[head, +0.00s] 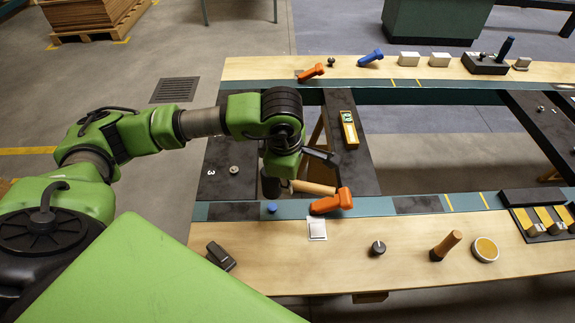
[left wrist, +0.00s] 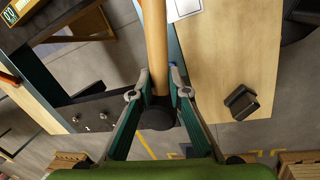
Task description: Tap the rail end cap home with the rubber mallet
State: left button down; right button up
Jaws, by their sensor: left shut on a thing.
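The rubber mallet's wooden handle (head: 314,188) points right from my left gripper (head: 289,181). In the left wrist view, my left gripper (left wrist: 158,92) is shut on this handle (left wrist: 154,45), close to a round black end (left wrist: 155,115) that looks like the mallet head. A small blue cap (head: 272,207), probably the rail end cap, sits on the teal rail (head: 377,206) just below the gripper. It shows partly beside the right finger in the wrist view (left wrist: 178,76). I cannot tell how far it is seated. My right gripper is not in view.
An orange handle-like piece (head: 327,204) lies on the rail at the mallet handle's right end.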

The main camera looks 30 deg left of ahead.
pick_arm(q)
jog(key=n, duration=0.1)
jog(key=w+a+n, duration=0.1)
jog(key=shift+w+r+n+y, duration=0.15)
jog(key=shift+r+n+y, duration=0.15)
jog(key=shift+r, duration=0.1)
jog(key=shift+n+g, duration=0.3)
jog(key=shift+n, duration=0.1)
jog(key=shift+w+a+f+b, duration=0.15)
jog(key=shift+f+b, duration=0.6)
jog(key=shift+f, duration=1.5)
notch_tip(320, 180, down, 5)
jog(key=b, duration=0.5)
jog(key=shift+f, duration=0.2)
jog(key=shift+r, duration=0.7)
notch_tip(320, 180, up, 3)
jog(key=shift+r+p, duration=0.15)
jog(key=shift+p, duration=0.75)
